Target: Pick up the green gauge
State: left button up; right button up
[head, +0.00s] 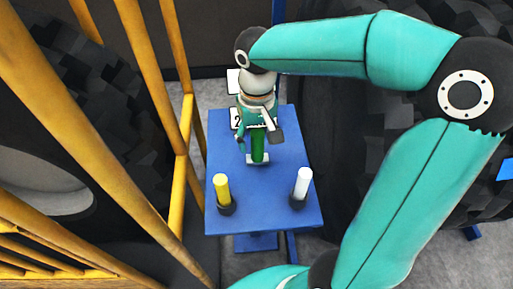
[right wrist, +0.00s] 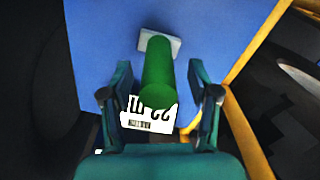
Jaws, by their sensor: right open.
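The green gauge (head: 258,146) is a green cylinder standing on a small pale base (head: 257,159) on the blue table, towards its back. In the right wrist view the gauge (right wrist: 157,75) shows between my two fingers, with its pale base (right wrist: 160,43) beyond it. My right gripper (head: 259,135) is over the gauge, with a finger to either side. In the right wrist view the gripper (right wrist: 160,94) is open, and gaps show between the gauge and both fingers. My left gripper is not in view.
A yellow cylinder (head: 222,188) and a white cylinder (head: 302,184) stand in dark holders near the front of the blue table (head: 262,210). A white label card (right wrist: 150,114) is by the gauge. Yellow railings (head: 182,150) run along the left, large black tyres on both sides.

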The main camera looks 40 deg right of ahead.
aim_at(258, 157)
jog(key=shift+f, duration=1.35)
jog(key=c, duration=1.1)
jog(key=shift+o, duration=0.2)
jog(key=shift+r, duration=0.1)
